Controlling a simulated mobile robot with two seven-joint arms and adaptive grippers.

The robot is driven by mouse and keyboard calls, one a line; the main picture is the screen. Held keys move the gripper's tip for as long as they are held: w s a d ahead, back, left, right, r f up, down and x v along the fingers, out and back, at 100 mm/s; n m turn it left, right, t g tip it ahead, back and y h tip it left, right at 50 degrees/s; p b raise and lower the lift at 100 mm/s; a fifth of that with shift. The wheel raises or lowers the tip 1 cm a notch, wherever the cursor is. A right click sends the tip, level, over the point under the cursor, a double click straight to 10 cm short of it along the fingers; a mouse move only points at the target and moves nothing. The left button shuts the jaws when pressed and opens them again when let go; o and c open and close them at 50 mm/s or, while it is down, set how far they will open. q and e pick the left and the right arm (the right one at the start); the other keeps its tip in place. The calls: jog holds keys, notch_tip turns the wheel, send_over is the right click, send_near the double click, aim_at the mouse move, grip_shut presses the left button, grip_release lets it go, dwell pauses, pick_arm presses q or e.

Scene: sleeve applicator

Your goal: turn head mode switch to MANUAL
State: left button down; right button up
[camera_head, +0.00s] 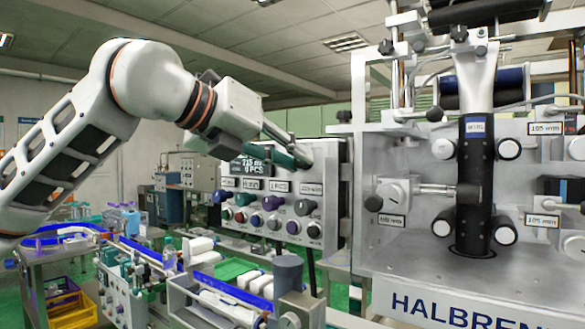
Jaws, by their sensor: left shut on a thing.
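The grey control panel (262,240) stands in the middle of the view, with rows of coloured knobs and small label plates on its face. My left gripper (300,157) reaches in from the upper left to the panel's upper right corner. Its dark fingers are shut on a small part there, which I take to be the head mode switch; the fingers hide it, and its setting cannot be read. The fingers also cover part of the dark display (250,168). My right gripper is not in view.
The large HALBREN machine (420,270) with a black column (474,190) stands close on the right. A conveyor (140,252) with bottles runs at lower left.

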pick_arm(q)
jog(key=shift+w+a+n+g+h+b, duration=0.1)
jog(key=shift+n+g+h+b, duration=0.3)
jog(key=shift+n, duration=0.5)
jog(key=c, duration=1.9)
grip_release()
jog(key=v, duration=1.2)
jog(key=shift+f, duration=0.2)
jog(key=shift+a, duration=0.1)
